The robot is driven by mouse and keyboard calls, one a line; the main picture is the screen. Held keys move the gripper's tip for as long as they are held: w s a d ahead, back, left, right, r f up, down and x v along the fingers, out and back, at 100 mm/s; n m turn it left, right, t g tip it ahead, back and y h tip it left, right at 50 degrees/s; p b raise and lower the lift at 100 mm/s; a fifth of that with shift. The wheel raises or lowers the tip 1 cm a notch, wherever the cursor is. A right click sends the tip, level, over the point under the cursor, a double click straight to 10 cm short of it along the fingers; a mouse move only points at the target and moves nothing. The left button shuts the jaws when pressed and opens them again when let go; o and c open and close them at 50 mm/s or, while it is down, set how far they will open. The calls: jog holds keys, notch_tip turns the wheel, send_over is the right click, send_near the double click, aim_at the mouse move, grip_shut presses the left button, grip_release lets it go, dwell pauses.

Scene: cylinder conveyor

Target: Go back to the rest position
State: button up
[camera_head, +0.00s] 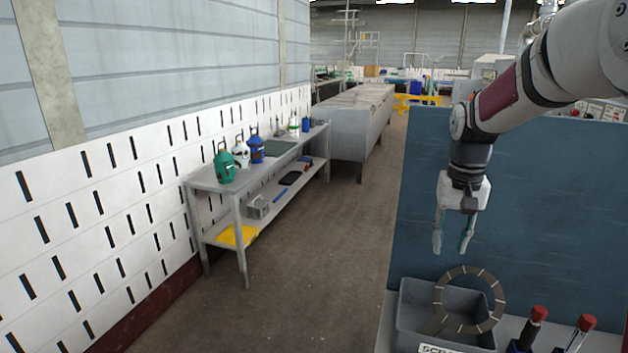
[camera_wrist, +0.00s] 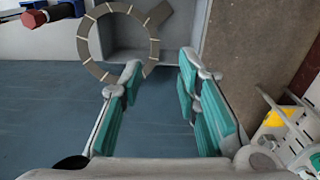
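My gripper (camera_head: 453,250) hangs pointing down above the grey bin (camera_head: 412,325) in the head view. Its teal-padded fingers are apart with nothing between them; the gap also shows in the wrist view (camera_wrist: 160,75). A grey-brown segmented ring (camera_head: 440,296) shows at the bin, below the gripper and apart from it. In the wrist view the ring (camera_wrist: 84,42) overlaps one side of the bin (camera_wrist: 183,22). I cannot tell whether it leans on the rim. A similar brownish piece (camera_wrist: 158,14) shows inside the bin.
Red-capped dark tools (camera_head: 538,316) stand right of the bin. A blue panel (camera_head: 520,190) rises behind it. A metal workbench (camera_head: 200,180) with bottles and a white slotted wall (camera_head: 90,210) are at left. The brown floor (camera_head: 325,250) between is clear.

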jog(key=s+a+r+n+t, duration=0.1)
jog(key=s+a+r, duration=0.3)
jog(key=s+r, duration=0.2)
jog(key=s+a+n+t, duration=0.1)
jog(key=s+a, duration=0.2)
jog(key=s, duration=0.7)
jog(key=s+a+n+t, duration=0.2)
jog(key=s+a, duration=0.2)
jog(key=s, duration=0.7)
jog(key=shift+a+r, duration=0.25)
jog(key=shift+r, duration=0.05)
jog(key=shift+s, duration=0.15)
